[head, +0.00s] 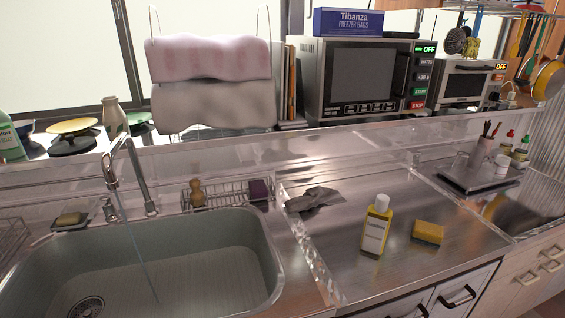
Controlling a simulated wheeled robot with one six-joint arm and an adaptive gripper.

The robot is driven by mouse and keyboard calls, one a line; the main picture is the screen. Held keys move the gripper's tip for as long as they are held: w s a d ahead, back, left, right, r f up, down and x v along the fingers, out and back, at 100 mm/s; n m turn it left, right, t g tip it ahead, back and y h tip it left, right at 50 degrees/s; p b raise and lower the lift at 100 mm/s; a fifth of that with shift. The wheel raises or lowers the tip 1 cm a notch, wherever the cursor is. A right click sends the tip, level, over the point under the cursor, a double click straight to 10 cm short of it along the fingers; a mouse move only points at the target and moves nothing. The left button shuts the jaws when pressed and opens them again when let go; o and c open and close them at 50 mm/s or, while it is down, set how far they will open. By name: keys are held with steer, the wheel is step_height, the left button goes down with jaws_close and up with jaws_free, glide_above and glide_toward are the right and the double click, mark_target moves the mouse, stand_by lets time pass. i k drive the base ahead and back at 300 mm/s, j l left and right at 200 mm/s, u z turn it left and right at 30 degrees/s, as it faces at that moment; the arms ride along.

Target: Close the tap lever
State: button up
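The metal tap (140,178) stands at the back edge of the sink (274,262), at the left of the head view. Its neck rises and bends over toward the left. A thin stream of water (143,262) runs down into the sink. A small metal part, possibly the lever, shows near the tap's lower left, but I cannot make out the lever or its position clearly. My gripper is not in view.
A wire rack (228,193) with a brush stands right of the tap. A soap dish (71,221) lies to its left. A microwave (362,78) stands behind.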

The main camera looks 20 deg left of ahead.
mark_target(105, 199)
steer(key=u, duration=2.05)
steer(key=i+j, duration=0.1)
steer(key=j, duration=0.25)
steer(key=i+j+u, duration=0.15)
steer(key=j, duration=0.25)
steer(key=i+j+u, duration=0.15)
steer(key=i+j, duration=0.25)
steer(key=j, duration=0.1)
